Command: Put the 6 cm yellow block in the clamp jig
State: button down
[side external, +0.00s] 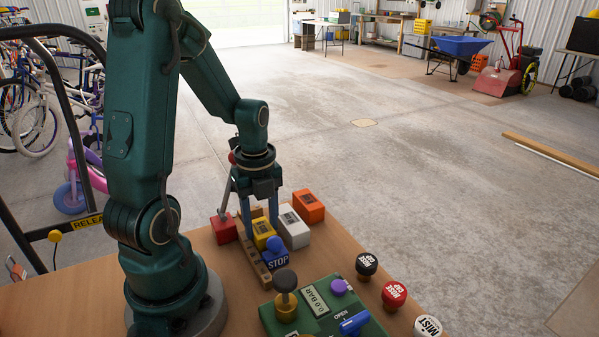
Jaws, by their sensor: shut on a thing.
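The yellow block (262,229) has a dark label and stands at the row of blocks on the wooden table. My gripper (260,232) points straight down, with its blue fingers on either side of the yellow block, and is shut on it. Whether the block touches the table is hidden. A narrow wooden rail (254,259) runs along the near-left side of the block. A grey metal lever (225,198) with a red knob (232,157) rises left of the gripper, possibly part of the clamp jig; the jig's seat cannot be made out.
A red block (224,229) is left of the gripper; white (293,230) and orange (309,206) blocks are to its right. A green control panel (316,306) and several round knobs, including a red one (394,295), occupy the front right.

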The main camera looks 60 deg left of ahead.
aim_at(262, 227)
jog(key=shift+f, duration=0.15)
jog(key=shift+c, duration=1.3)
grip_release()
jog(key=shift+s+d, duration=0.1)
jog(key=shift+f, duration=0.1)
jog(key=shift+s, duration=0.1)
jog(key=shift+w+r, duration=0.15)
jog(key=shift+r, duration=1.2)
jog(key=shift+w+r, duration=0.1)
jog(key=shift+r, duration=1.25)
